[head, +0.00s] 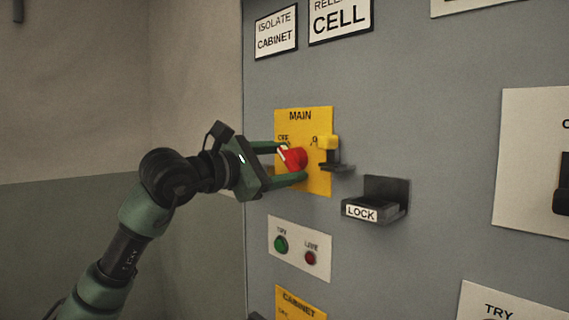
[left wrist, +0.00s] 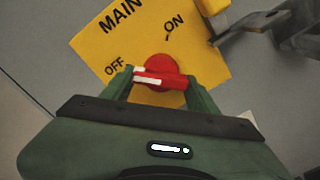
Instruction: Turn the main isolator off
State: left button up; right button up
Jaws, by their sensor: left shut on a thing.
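The main isolator is a red rotary handle (head: 293,158) on a yellow plate (head: 318,180) marked MAIN, OFF and ON, on the grey cabinet front. My left gripper (head: 285,162) comes in from the left with its green fingers on either side of the handle, shut on it. In the left wrist view the red handle (left wrist: 160,75) lies between the fingertips (left wrist: 160,84). Its white-marked end points left, towards the OFF mark (left wrist: 115,67); the ON mark (left wrist: 174,26) is at upper right. My right gripper is in neither view.
A yellow block (head: 328,142) on a dark bracket sits at the plate's right edge. A dark shelf labelled LOCK (head: 362,212) juts out to the lower right. Below is a white panel (head: 299,250) with green and red round parts. Open space lies left of the cabinet.

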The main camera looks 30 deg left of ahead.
pick_arm(q)
jog(key=o, duration=1.4)
jog(key=shift+c, duration=0.2)
jog(key=b+v, duration=0.2)
jog(key=v, duration=0.5)
jog(key=shift+s+a+b, duration=0.15)
jog(key=shift+s+b, duration=0.2)
jog(key=shift+f, duration=0.1)
